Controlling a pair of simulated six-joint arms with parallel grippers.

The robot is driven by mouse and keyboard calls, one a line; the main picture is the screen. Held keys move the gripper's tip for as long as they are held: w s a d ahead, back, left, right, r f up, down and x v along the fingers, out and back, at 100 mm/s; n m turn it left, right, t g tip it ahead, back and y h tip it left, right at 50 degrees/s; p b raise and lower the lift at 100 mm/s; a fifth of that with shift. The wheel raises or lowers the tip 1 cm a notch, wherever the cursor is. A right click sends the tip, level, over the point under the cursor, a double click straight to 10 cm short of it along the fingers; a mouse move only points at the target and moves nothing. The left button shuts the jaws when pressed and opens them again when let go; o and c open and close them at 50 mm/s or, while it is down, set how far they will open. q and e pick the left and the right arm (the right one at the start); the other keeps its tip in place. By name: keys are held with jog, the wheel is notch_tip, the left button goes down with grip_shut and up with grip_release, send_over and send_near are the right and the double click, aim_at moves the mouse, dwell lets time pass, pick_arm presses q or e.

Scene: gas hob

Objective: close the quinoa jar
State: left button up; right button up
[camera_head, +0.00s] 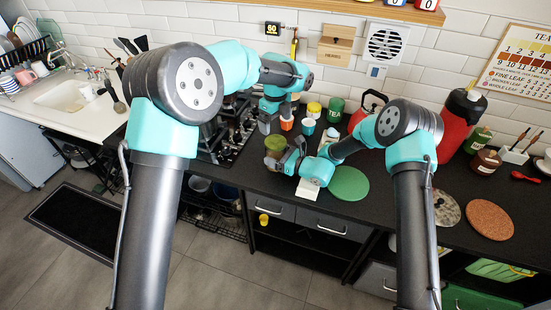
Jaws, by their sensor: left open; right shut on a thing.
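A small jar with an olive-green top (275,144) stands near the front of the dark counter, just right of the hob. I take it to be the quinoa jar, but no label is readable. My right gripper (280,161) is shut on it from the right, hiding its lower part. My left gripper (276,119) is open above and behind the jar, pointing down. I cannot tell which of the small containers nearby is a loose lid.
A small orange-topped container (286,123) stands close to my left gripper. A green TEA tin (335,109) and red kettle (371,103) stand behind. A green round mat (348,184) lies right of my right gripper. The gas hob (228,148) is left.

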jog(key=c, duration=0.3)
pick_arm(q)
jog(key=shift+n, duration=0.4)
pick_arm(e)
jog(key=shift+c, duration=1)
pick_arm(q)
jog(key=n, duration=3.5)
